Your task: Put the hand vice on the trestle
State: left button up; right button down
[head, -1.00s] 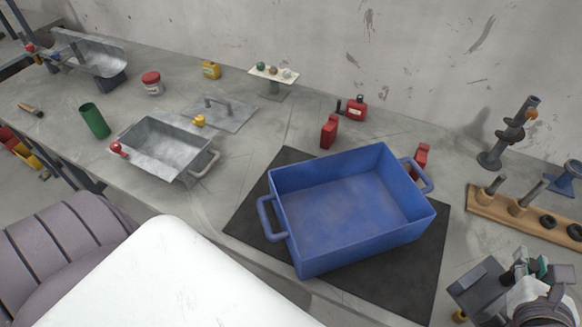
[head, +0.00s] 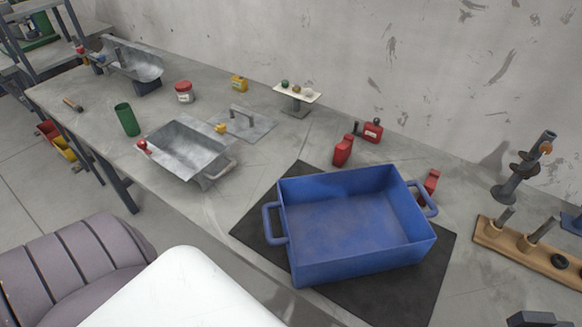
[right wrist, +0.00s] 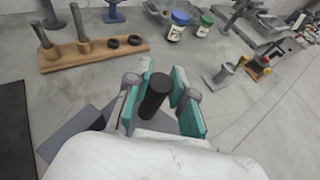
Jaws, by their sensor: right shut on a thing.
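My right gripper (right wrist: 160,92) has its teal-padded fingers on either side of a black upright cylinder in the right wrist view. This cylinder seems to be the handle of the hand vice (right wrist: 155,97), whose grey body shows partly below the fingers; my white wrist hides the rest. In the head view only a dark block of it (head: 530,319) shows at the bottom right edge. I cannot tell for sure which thing is the trestle. A small stand with a pale top (head: 297,92) bears several balls at the back of the bench. My left gripper is out of view.
A blue tub (head: 355,225) stands on a black mat (head: 262,228). Left of it are a metal pan (head: 187,150) and a green cup (head: 127,119). A wooden peg rack (head: 497,236) is at the right.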

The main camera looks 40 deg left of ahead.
jog(key=s+d+f+m+g+h, duration=0.2)
jog(key=s+d+m+g+h, duration=0.2)
jog(key=d+m, duration=0.15)
jog(key=shift+w+a+f+p, duration=0.1)
jog(key=shift+w+a+f, duration=0.1)
jog(key=shift+w+f, duration=1.65)
jog(key=shift+w+a+f+p, duration=0.15)
jog(key=shift+w+f, duration=1.55)
jog(key=shift+f, duration=0.35)
jog(key=shift+w+a+f+p, duration=0.1)
jog(key=shift+w+a+f, duration=0.1)
jog(key=shift+w+f, duration=1.65)
jog(key=shift+s+f, duration=0.15)
jog(key=c, duration=1.1)
grip_release()
jog(key=shift+s+f+n, duration=0.1)
jog(key=shift+n, duration=0.15)
jog(key=shift+o, duration=0.5)
jog(key=b+v, duration=0.1)
jog(key=v, duration=1.1)
jog(key=shift+a, duration=0.15)
